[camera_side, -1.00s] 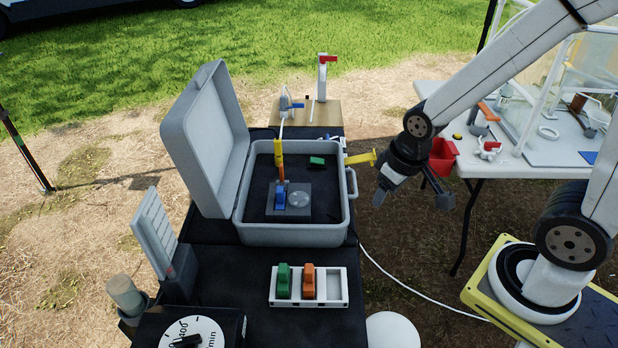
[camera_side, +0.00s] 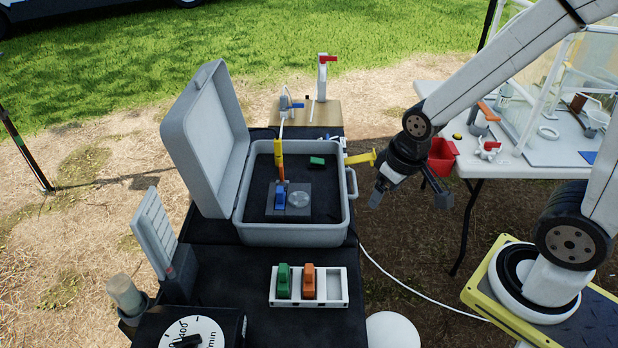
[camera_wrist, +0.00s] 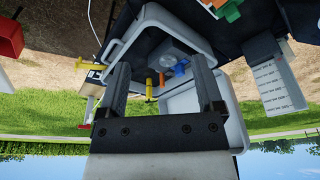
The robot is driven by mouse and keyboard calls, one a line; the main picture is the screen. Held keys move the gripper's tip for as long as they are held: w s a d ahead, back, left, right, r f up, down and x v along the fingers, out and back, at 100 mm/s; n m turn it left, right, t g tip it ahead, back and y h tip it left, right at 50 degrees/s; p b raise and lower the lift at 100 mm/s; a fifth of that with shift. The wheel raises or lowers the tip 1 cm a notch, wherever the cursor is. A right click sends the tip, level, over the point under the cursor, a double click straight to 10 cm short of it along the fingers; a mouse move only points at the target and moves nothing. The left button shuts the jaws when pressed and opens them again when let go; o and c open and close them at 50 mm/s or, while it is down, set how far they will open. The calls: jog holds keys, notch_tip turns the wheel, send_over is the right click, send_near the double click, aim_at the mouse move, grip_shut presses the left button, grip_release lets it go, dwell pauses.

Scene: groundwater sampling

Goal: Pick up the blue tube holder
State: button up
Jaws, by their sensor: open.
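The blue tube holder (camera_side: 280,200) stands on a dark grey block inside the open grey case, below a yellow and orange probe (camera_side: 278,160). In the wrist view the blue tube holder (camera_wrist: 181,67) shows between and beyond my fingers, near the right one. My gripper (camera_side: 410,197) is open and empty, to the right of the case (camera_side: 292,236) and apart from it. The wrist view shows both fingers of my gripper (camera_wrist: 160,90) spread wide, with nothing between them.
A white rack (camera_side: 335,288) with a green holder (camera_side: 284,280) and an orange holder (camera_side: 309,281) lies in front of the case. The raised lid (camera_side: 205,140) stands at its left. A yellow handle (camera_side: 361,158) sticks out at its right. A white table (camera_side: 540,150) stands at the right.

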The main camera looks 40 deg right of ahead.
jog(key=w+d+f+n+t, duration=0.1)
jog(key=w+d+n+t, duration=0.15)
jog(key=w, duration=0.95)
jog(key=n+t+y, duration=0.4)
jog(key=n+y, duration=0.3)
jog(key=y, duration=0.3)
send_over(281, 201)
jog(key=d, duration=0.3)
jog(key=shift+m, duration=0.25)
jog(key=shift+s+a+f, duration=0.1)
jog(key=shift+a+f, duration=0.05)
jog(key=shift+f, duration=2.1)
jog(key=shift+s+a+f, duration=0.1)
jog(key=shift+f, duration=2.15)
jog(key=shift+f, duration=1.75)
jog(key=shift+f, duration=0.1)
